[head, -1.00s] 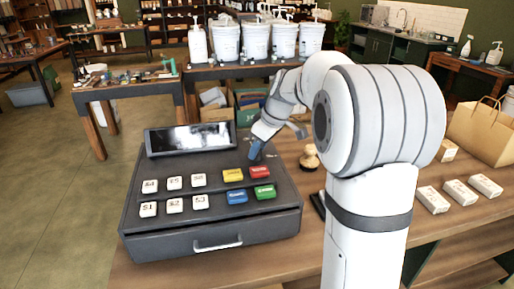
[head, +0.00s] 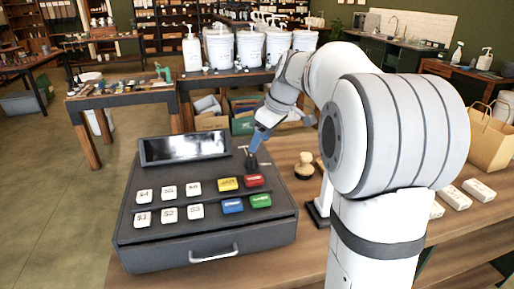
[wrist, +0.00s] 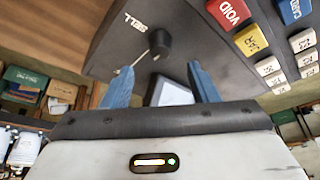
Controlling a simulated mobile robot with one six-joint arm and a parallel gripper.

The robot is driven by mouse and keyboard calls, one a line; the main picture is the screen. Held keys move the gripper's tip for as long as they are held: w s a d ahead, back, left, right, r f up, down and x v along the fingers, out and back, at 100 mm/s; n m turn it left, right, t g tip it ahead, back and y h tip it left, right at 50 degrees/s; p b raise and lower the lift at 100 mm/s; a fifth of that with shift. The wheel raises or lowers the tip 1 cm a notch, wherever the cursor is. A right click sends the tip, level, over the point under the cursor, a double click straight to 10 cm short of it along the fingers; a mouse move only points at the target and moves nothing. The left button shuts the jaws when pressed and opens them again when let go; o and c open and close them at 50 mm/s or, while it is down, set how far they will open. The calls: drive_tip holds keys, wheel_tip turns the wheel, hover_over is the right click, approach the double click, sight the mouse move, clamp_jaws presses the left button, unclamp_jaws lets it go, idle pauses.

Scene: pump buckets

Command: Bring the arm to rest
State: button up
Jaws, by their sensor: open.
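My gripper (head: 258,143) is at the end of my white arm, just above the back right corner of the dark cash register (head: 150,219). In the wrist view its two blue fingers (wrist: 162,80) are spread apart with nothing held between them. A black round-ended knob (wrist: 160,42) on a thin metal rod, beside the word SELL, shows beyond the gap between the fingers. In the head view a dark knob (head: 251,161) is just under the fingertips. I cannot tell whether they touch.
The register has white, yellow, red, blue and green keys and a tilted screen (head: 185,147). A wooden stamp (head: 304,167) stands to its right. White pump buckets (head: 250,47) line the table behind. A paper bag (head: 488,140) and small white boxes (head: 479,190) are at right.

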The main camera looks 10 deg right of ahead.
drive_tip(key=shift+s+d+r, duration=0.1)
drive_tip(key=shift+r, duration=0.25)
drive_tip(key=s+a+f+m, duration=0.1)
drive_tip(key=s, duration=0.4)
drive_tip(key=s+a+f+m+h+p, duration=0.1)
drive_tip(key=s+m, duration=0.1)
drive_tip(key=s, duration=0.3)
drive_tip(key=s+a+f+m+h, duration=0.1)
drive_tip(key=s+m, duration=0.1)
drive_tip(key=s, duration=0.3)
drive_tip(key=shift+s+f+g, duration=0.25)
drive_tip(key=shift+f+g, duration=0.05)
drive_tip(key=shift+f, duration=0.05)
drive_tip(key=s+f+m+h+p, duration=0.1)
drive_tip(key=s+f+m, duration=0.3)
drive_tip(key=s, duration=0.7)
wheel_tip(320, 180, down, 2)
drive_tip(key=shift+s+f, duration=0.1)
drive_tip(key=shift+s, duration=0.2)
drive_tip(key=shift+f, duration=0.1)
drive_tip(key=shift+c, duration=0.4)
